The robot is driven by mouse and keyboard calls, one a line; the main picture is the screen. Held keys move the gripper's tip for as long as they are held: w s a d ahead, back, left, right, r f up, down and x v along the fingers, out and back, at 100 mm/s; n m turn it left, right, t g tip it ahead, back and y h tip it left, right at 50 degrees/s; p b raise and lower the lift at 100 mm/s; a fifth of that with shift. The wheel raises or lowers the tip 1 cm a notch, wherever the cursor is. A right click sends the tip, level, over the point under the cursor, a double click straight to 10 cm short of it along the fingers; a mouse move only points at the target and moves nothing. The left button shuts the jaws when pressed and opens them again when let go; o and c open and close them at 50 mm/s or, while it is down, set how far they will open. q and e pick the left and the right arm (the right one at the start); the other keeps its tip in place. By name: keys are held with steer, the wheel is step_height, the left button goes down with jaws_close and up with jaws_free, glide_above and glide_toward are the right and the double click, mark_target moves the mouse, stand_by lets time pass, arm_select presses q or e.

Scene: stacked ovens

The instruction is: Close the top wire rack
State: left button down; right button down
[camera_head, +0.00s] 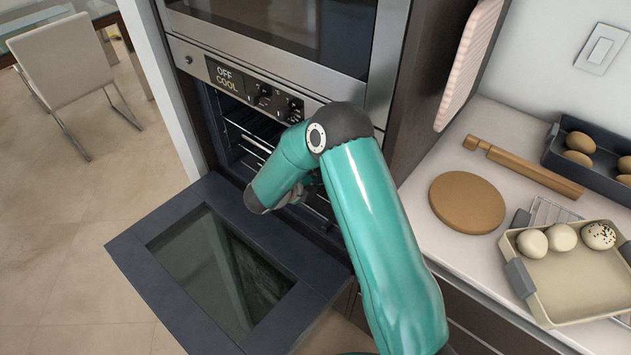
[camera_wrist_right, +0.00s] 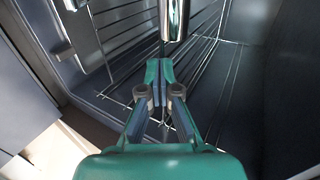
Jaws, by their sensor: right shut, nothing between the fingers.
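The oven (camera_head: 265,92) stands with its door (camera_head: 180,318) folded down and wire racks inside. The top wire rack (camera_head: 257,143) shows as thin bars in the opening, partly hidden by my right arm. My right gripper (camera_head: 303,190) is at the oven opening, mostly hidden behind my teal arm. In the right wrist view, my right gripper (camera_wrist_right: 158,70) is shut and empty, its fingertips pointing into the oven towards the wire bars (camera_wrist_right: 205,62). I cannot tell whether the fingertips touch a rack, or which rack these bars belong to. My left gripper is not in view.
A second oven (camera_head: 300,25) is above. Floor at the left is clear near the door.

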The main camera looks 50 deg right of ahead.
steer(key=d, duration=0.4)
steer(key=shift+w, duration=0.1)
steer(key=shift+r, duration=0.1)
steer(key=shift+a, duration=0.1)
